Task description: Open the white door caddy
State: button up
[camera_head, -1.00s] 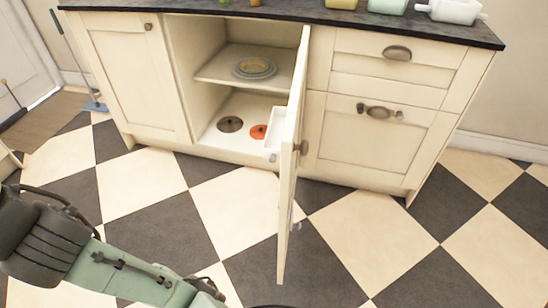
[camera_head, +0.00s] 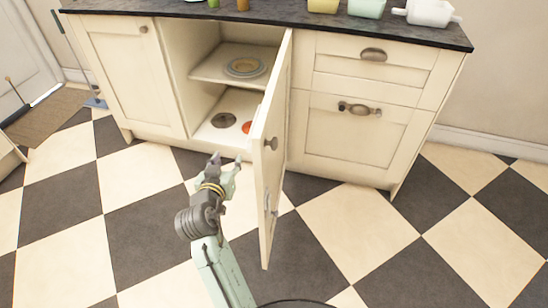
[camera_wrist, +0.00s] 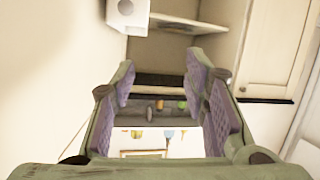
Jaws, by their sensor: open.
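The cream cabinet door (camera_head: 267,165) stands open, swung out toward me. The white door caddy (camera_wrist: 128,14) shows in the wrist view at the top left, fixed to the inner face of the door and cut off by the picture edge. In the head view the door panel hides nearly all of it. My gripper (camera_head: 226,164) is in front of the open cabinet, left of the door, on its inner side. In the wrist view its purple-padded fingers (camera_wrist: 160,85) are spread with nothing between them. The caddy is beyond the fingertips, apart from them.
The open cabinet has a shelf with stacked plates (camera_head: 246,67) and a floor with a dark round item (camera_head: 223,120) and an orange one (camera_head: 246,127). A closed door (camera_head: 125,75) is left, drawers (camera_head: 350,130) right. The checkered floor in front is clear.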

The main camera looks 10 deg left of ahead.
jog(key=d+f+h, duration=0.2)
jog(key=d+f, duration=0.1)
jog(key=d, duration=0.1)
jog(key=p+x, duration=0.1)
jog(key=x, duration=0.9)
jog(key=shift+w+f+m+g+p, duration=0.15)
jog(key=shift+f+m+g+p, duration=0.15)
jog(key=shift+f+m+p, duration=0.15)
grip_shut()
